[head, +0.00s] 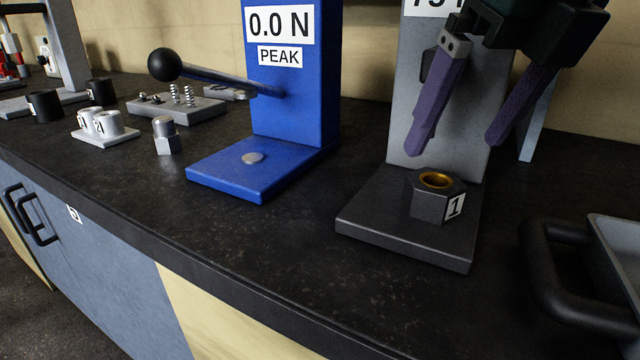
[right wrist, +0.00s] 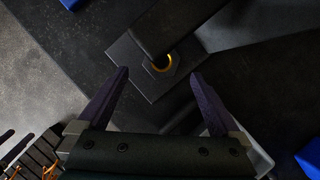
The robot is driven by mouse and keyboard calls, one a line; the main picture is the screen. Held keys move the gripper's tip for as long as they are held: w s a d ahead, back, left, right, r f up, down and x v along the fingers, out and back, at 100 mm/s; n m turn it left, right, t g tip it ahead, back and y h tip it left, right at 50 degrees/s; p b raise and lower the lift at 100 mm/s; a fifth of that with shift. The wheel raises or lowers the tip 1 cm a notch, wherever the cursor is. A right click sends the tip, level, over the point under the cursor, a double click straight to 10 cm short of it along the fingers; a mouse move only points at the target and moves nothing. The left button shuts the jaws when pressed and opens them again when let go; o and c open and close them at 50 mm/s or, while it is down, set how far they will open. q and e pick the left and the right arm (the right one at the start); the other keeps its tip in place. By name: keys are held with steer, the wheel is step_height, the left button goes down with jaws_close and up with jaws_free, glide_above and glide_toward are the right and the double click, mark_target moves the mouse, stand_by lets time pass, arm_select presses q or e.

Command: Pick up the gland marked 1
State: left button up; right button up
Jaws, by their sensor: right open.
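The gland marked 1 (head: 426,206) is a dark hexagonal piece with a gold-coloured ring in its top opening and a white label on one side. It stands upright on the dark base plate (head: 385,220) of a grey stand. In the right wrist view the gland (right wrist: 162,65) shows from above, between the fingertips. My right gripper (head: 456,148) is open and empty, its two purple fingers pointing down above the gland and apart from it. Dark finger-like shapes at the lower left of the right wrist view may be my left gripper; I cannot tell its state.
The grey stand's upright (head: 408,120) rises just behind the gland. A blue stand (head: 295,110) reading 0.0 N carries a ball-ended lever (head: 165,65). A tray with a thick black handle (head: 555,285) is at right. White cups (head: 106,122) and a metal fitting (head: 165,138) stand at left.

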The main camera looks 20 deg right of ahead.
mark_target(435, 178)
steer(key=x, duration=0.8)
steer(key=shift+d, duration=0.15)
steer(key=shift+r, duration=0.1)
jaws_close()
stand_by(0.5)
